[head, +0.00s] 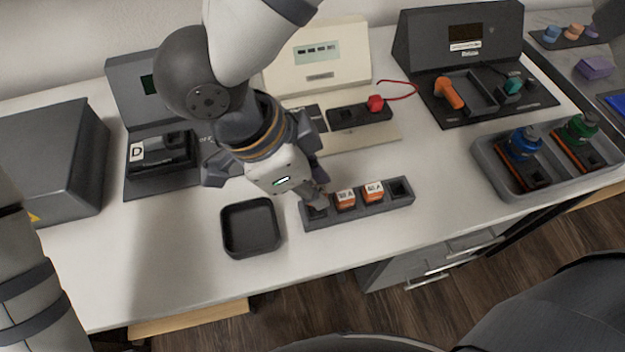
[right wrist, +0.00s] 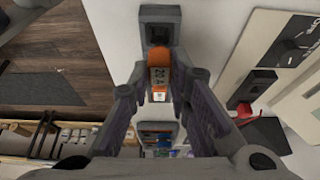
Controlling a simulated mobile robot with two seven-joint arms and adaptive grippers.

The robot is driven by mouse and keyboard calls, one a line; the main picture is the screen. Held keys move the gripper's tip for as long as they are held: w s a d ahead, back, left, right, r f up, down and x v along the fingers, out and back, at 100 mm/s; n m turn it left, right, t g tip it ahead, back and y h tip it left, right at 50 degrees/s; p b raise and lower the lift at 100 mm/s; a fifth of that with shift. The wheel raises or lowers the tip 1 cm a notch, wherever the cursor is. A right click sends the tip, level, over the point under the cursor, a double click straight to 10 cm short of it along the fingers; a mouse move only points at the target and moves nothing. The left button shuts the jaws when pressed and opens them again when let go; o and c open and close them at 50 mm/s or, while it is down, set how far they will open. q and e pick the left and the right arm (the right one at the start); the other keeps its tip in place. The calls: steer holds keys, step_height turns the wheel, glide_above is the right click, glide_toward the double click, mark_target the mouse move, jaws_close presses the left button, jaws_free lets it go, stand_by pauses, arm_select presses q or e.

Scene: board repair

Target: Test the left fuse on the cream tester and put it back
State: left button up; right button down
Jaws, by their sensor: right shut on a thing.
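The dark fuse rack (head: 386,207) stands near the table's front edge. Two orange fuses with white labels, one near the middle (head: 345,198) and one right of it (head: 373,191), sit upright in it; its right slot is empty. My right gripper (head: 322,198) points down at the rack's left end. In the right wrist view its fingers (right wrist: 160,62) are shut on an orange fuse (right wrist: 159,56), with a dark slot beyond. Its height over the slot is unclear. The cream tester (head: 345,58) stands behind, with a dark socket block and red knob (head: 375,103). My left gripper is out of view.
An empty black tray (head: 250,252) lies left of the rack. A grey tester (head: 130,80) and dark box (head: 50,150) stand left. A dark station (head: 460,45) and a grey tray (head: 490,180) with blue and green plugs stand right. Bare table lies between rack and grey tray.

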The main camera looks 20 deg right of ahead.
steer(key=shift+f, duration=1.7)
stand_by(2.0)
steer(key=c, duration=1.1)
jaws_free()
steer(key=shift+r, duration=0.15)
steer(key=shift+r, duration=4.35)
